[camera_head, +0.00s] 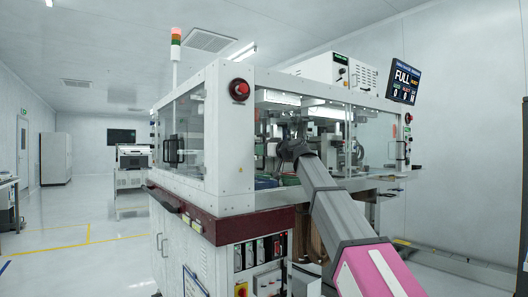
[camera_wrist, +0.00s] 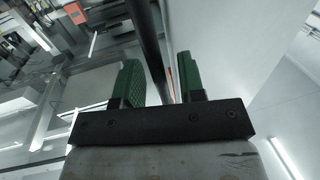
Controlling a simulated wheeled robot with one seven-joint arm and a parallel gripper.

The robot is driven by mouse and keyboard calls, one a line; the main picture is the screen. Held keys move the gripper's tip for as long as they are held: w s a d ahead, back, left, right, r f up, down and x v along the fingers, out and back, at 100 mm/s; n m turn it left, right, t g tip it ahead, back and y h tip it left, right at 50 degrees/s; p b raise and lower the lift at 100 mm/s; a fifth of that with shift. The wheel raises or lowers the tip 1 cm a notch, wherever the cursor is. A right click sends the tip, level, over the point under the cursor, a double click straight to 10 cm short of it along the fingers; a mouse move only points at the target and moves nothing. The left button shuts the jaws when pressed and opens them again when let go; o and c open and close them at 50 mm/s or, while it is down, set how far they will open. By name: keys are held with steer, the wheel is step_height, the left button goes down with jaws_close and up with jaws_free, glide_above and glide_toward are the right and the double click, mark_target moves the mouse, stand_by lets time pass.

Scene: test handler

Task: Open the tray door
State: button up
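My gripper (camera_wrist: 165,80) shows in the wrist view with two green-padded fingers standing apart. A dark round bar (camera_wrist: 148,35) runs down between them, closer to the left finger. A gap shows between the bar and the right finger, and I cannot tell whether the bar touches either pad. It looks like a door handle. In the head view my arm reaches to the glazed right-hand side of the white test handler (camera_head: 232,130); its end hides the gripper and whatever is at it. I cannot clearly make out which panel is the tray door, or whether it is open.
A red button (camera_head: 239,89) sits on the corner post. A screen (camera_head: 403,80) reads FULL. A dark red ledge (camera_head: 225,226) runs below the enclosure. Open floor (camera_head: 75,245) lies to the left.

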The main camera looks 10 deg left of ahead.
mark_target(345, 149)
jaws_close()
steer(key=w+d, duration=1.3)
steer(key=w, duration=0.2)
steer(key=w+d, duration=1.4)
steer(key=w, duration=0.2)
steer(key=w+d, duration=1.3)
steer(key=w, duration=0.3)
steer(key=shift+w+d, duration=0.1)
steer(key=shift+d, duration=0.05)
jaws_free()
steer(key=v, duration=1)
steer(key=shift+s+d, duration=0.2)
steer(key=shift+d, duration=0.15)
